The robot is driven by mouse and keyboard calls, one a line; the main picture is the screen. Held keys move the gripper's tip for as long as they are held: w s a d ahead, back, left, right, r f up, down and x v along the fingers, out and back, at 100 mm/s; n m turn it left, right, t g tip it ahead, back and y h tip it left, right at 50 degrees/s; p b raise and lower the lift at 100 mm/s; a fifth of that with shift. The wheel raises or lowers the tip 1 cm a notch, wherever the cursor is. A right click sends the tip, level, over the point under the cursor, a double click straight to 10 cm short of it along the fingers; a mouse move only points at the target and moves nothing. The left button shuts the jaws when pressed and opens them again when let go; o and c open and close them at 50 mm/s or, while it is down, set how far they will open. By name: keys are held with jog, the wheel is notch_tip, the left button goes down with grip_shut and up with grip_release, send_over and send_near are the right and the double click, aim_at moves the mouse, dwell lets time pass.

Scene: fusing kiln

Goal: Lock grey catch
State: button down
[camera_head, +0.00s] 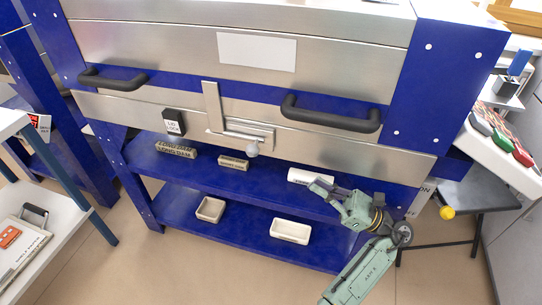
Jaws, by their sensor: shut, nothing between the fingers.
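The grey catch (248,132) is on the front of the steel kiln, below the lid seam and between two black handles. A vertical metal strap (212,105) reaches down from the lid to its left end. A pale round knob (252,149) hangs at its lower edge. I cannot tell from this view whether the catch is engaged. My gripper (317,187) is lower and to the right of the catch, apart from it, in front of the upper blue shelf. It is shut and empty; its fingertips are small in this view.
Black handles (112,80) (330,113) stick out from the kiln front. A black "LID LOCK" box (174,121) sits left of the catch. Blue shelves (190,222) below hold blocks, a white roll (310,177) and two trays. A stool (480,188) stands right.

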jog(key=shift+a+r, duration=0.1)
jog(key=p+x, duration=0.6)
jog(key=x, duration=0.8)
jog(key=a+b, duration=0.1)
jog(key=a, duration=0.1)
jog(key=w+a+b, duration=0.1)
jog(key=b, duration=0.1)
jog(key=w+a+b, duration=0.1)
jog(key=a+b, duration=0.1)
jog(key=shift+a, duration=0.3)
jog(key=shift+s, duration=0.1)
